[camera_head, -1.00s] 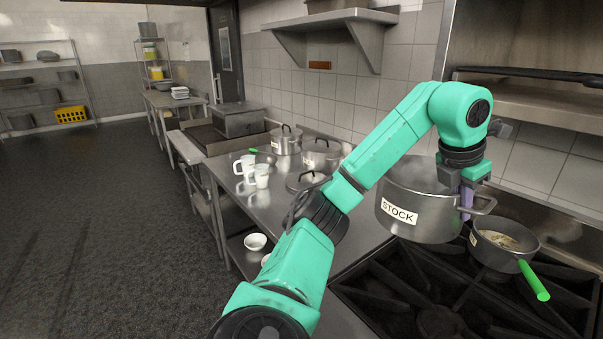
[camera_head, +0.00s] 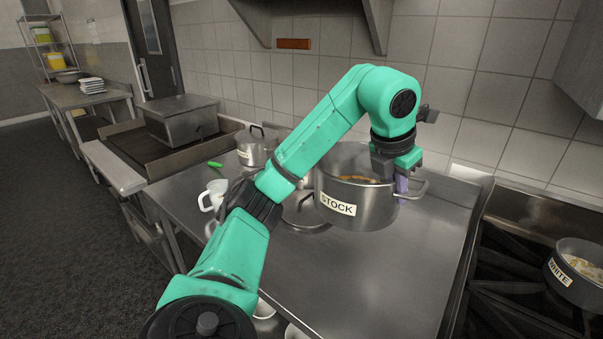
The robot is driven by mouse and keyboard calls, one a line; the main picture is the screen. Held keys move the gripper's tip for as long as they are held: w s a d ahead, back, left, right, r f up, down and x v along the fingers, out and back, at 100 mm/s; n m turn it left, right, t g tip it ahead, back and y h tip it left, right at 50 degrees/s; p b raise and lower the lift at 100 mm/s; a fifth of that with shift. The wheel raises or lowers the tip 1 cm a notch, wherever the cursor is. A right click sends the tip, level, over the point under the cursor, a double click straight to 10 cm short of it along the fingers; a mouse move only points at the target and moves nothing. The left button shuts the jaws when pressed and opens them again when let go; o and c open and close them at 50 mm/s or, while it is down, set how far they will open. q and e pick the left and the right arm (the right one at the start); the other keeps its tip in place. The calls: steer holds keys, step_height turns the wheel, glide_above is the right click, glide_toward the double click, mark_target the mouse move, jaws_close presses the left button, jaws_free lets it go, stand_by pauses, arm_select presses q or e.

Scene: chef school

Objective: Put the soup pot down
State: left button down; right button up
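The soup pot (camera_head: 352,211) is a steel pot with a "STOCK" label, in the middle of the head view. It is upright, with brownish contents showing inside. It is over the steel counter (camera_head: 400,260), and I cannot tell whether its base touches the surface. My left gripper (camera_head: 402,184) points down at the pot's right-hand handle (camera_head: 421,188) and is shut on it. My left arm crosses in front and hides part of the pot's left side. My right gripper is not in view.
A steel lid (camera_head: 308,214) lies close left of the pot, partly hidden. The stove (camera_head: 515,285) with a "WHITE" pan (camera_head: 577,281) is at right. The counter's front right is clear.

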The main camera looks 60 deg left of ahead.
arm_select(q)
steer(key=shift+d+r, duration=0.1)
steer(key=shift+d, duration=0.05)
steer(key=f, duration=0.6)
steer(key=f+b, duration=0.1)
steer(key=f, duration=1.2)
steer(key=shift+w+d+f+b, duration=0.1)
steer(key=shift+d+f+b, duration=0.2)
steer(key=shift+f+b, duration=0.1)
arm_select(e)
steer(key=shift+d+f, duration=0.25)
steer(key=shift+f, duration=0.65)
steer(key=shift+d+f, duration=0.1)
arm_select(q)
steer(key=c, duration=1.2)
jaws_free()
steer(key=shift+d+f, duration=0.1)
steer(key=shift+f, duration=0.1)
steer(key=shift+o, duration=0.8)
steer(key=shift+r, duration=0.1)
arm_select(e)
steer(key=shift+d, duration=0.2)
